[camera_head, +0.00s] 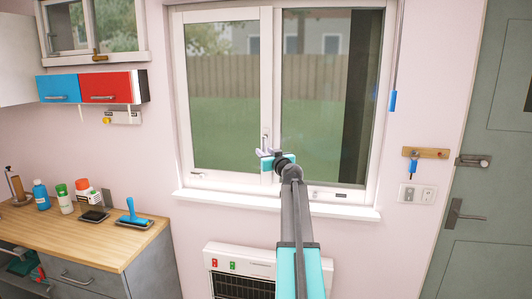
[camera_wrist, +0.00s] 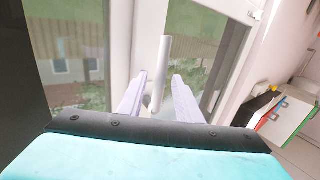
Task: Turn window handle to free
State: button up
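The window handle is a pale grey bar (camera_wrist: 160,65) on the white middle frame of the window. It also shows small and upright in the head view (camera_head: 264,138), just above my gripper. My gripper (camera_head: 268,153) is at the window's middle post. In the wrist view my gripper (camera_wrist: 160,76) has its two pale fingers apart, one on each side of the handle's lower part. Gaps show between the handle and both fingers, so it is not gripped. The handle's base is partly hidden behind the gripper body.
The window sill (camera_head: 230,200) juts out below, above a white heater (camera_head: 240,268). A blue-handled rod (camera_head: 393,100) hangs right of the window. A wooden counter (camera_head: 90,235) with bottles stands left. A red cabinet (camera_head: 105,87) hangs upper left. A green door (camera_head: 490,190) is at right.

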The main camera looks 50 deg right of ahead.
grip_shut()
jog(key=shift+d, duration=0.1)
